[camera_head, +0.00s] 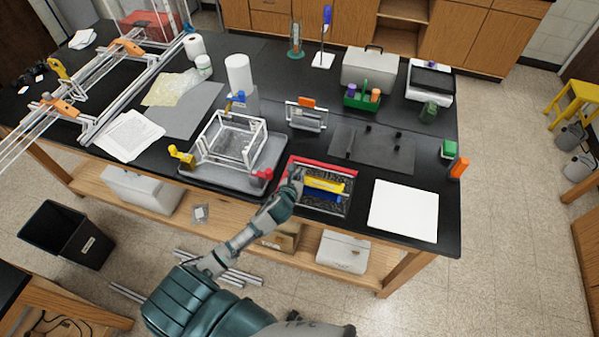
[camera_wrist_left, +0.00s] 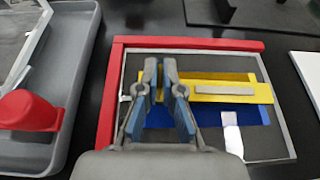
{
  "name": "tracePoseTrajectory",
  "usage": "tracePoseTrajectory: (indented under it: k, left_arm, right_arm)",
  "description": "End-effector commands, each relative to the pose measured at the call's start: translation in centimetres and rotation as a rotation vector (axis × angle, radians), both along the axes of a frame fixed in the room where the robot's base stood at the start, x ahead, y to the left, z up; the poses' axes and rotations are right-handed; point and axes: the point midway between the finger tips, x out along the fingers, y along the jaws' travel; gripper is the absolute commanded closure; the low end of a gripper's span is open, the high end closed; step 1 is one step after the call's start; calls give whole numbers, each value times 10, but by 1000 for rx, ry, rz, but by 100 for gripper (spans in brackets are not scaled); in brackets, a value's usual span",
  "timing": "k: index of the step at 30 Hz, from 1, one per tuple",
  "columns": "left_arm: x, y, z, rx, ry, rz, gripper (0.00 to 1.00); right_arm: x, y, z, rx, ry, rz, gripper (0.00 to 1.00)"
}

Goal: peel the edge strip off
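A framed dark panel (camera_head: 325,205) lies on the black bench. A red edge strip (camera_head: 325,165) runs along its back edge, and red also runs down its left edge, as the wrist view (camera_wrist_left: 185,43) shows. A yellow bar (camera_head: 325,186) with a grey plate on it lies across the panel, over a blue bar (camera_head: 322,195). My left gripper (camera_head: 296,172) is above the panel's left part, by the yellow bar's left end. In the wrist view its fingers (camera_wrist_left: 160,68) are a little apart, with nothing seen between them. My right gripper is out of view.
A grey tray (camera_head: 205,174) with a metal frame (camera_head: 237,135) and a red clamp (camera_head: 262,173) stands to the left. A white sheet (camera_head: 404,210) lies to the right. A dark plate (camera_head: 372,148) and a small upright frame (camera_head: 306,115) stand behind.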

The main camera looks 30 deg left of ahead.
Motion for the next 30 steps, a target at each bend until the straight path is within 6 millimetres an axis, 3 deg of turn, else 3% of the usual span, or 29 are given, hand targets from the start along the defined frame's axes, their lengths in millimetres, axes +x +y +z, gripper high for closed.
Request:
tracePoseTrajectory:
  k: [6,12,18,30]
  left_arm:
    - [-50,-38,1,-2,8,-3,100]
    - [-84,-60,5,-1,9,0,100]
    - [-98,-69,8,-1,9,1,100]
    - [-100,-71,13,-1,9,0,100]
  right_arm:
    - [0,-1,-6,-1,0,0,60]
    - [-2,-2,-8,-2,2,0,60]
    - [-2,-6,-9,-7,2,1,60]
    - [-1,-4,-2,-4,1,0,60]
